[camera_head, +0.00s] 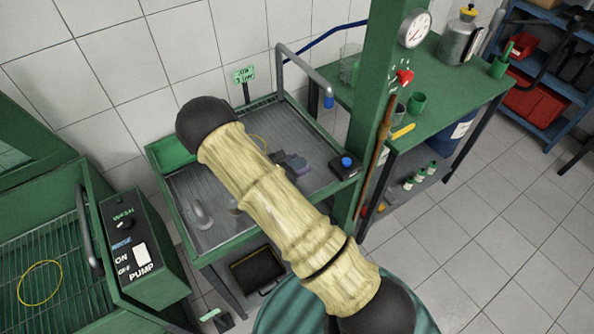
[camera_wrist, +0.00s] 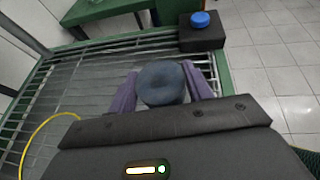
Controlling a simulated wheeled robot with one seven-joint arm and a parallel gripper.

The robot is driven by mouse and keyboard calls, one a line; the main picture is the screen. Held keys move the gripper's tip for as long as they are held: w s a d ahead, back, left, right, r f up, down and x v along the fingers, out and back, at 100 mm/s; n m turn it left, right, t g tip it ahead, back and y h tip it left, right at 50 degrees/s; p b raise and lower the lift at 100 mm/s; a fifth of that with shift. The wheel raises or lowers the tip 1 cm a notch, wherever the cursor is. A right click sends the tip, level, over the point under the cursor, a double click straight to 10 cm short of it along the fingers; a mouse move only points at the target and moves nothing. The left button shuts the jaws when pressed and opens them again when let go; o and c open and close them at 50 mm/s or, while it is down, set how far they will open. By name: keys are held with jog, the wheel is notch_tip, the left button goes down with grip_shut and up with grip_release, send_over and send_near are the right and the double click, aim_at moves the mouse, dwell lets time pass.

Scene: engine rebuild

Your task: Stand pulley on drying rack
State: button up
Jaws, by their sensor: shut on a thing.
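The pulley (camera_wrist: 162,82) is a round grey-blue disc in the wrist view, gripped between the two purple fingers of my gripper (camera_wrist: 163,90). In the head view my gripper (camera_head: 291,164) is partly hidden behind my arm, over the right part of the drying rack (camera_head: 212,178). The rack is a green-framed tray with metal bars, which also shows in the wrist view (camera_wrist: 95,62). The pulley is over the bars; I cannot tell whether its lower edge touches them.
A black box with a blue button (camera_head: 346,163) sits at the rack's right corner, beside a green post (camera_head: 372,100). A grey part (camera_head: 201,216) lies on the rack's front left. A yellow loop (camera_wrist: 40,135) lies left of my gripper. A pump control box (camera_head: 137,250) stands at left.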

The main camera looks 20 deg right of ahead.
notch_tip(320, 180, down, 3)
jog(key=shift+w+d+f+p, duration=0.1)
jog(key=shift+p, duration=0.25)
jog(key=shift+w+f, duration=0.1)
jog(key=shift+f, duration=0.05)
jog(key=shift+a, duration=0.2)
jog(key=shift+s, duration=0.2)
jog(key=shift+d+f, duration=0.15)
jog(key=shift+f, duration=0.05)
jog(key=o, duration=1.3)
jog(key=shift+r, duration=0.1)
jog(key=shift+s, duration=0.1)
